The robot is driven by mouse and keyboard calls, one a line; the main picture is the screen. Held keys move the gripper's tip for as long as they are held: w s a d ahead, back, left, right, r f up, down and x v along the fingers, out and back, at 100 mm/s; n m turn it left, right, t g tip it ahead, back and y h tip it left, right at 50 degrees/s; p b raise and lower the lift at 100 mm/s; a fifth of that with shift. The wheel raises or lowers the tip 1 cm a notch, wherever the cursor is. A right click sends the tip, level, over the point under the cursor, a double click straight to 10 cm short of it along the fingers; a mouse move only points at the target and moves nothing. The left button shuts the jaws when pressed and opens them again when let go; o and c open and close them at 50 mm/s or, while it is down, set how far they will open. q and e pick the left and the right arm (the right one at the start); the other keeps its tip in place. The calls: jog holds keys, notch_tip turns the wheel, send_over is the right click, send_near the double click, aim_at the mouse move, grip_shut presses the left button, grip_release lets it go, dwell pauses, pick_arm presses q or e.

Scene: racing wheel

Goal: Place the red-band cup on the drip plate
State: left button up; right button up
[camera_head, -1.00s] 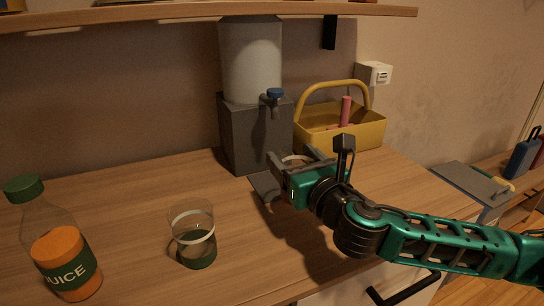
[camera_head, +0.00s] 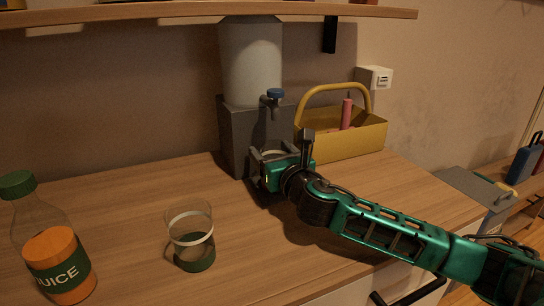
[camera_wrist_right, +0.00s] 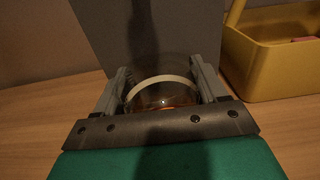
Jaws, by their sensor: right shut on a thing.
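My right gripper (camera_head: 273,158) is shut on a clear cup, directly in front of the dispenser's tap. In the right wrist view, this cup (camera_wrist_right: 160,88) sits between the two fingers, with a pale ring and an orange-red patch low down. It looks roughly upright. The drip plate at the dispenser's foot is mostly hidden by my gripper, so I cannot tell whether the cup touches it. The grey dispenser (camera_head: 238,135) has a white tank and a blue-topped tap (camera_head: 275,103). My left gripper is not in view.
A second clear cup (camera_head: 191,240) with a white ring and green lower band stands at the front. A juice bottle (camera_head: 58,270) stands at front left. A yellow caddy (camera_head: 350,140) is right of the dispenser. A shelf (camera_head: 200,10) overhangs. The left middle counter is clear.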

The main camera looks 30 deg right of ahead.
jog(key=o, duration=1.2)
jog(key=shift+r, duration=0.15)
jog(key=s, duration=1)
jog(key=shift+s+a+p, duration=0.3)
jog(key=shift+s, duration=0.75)
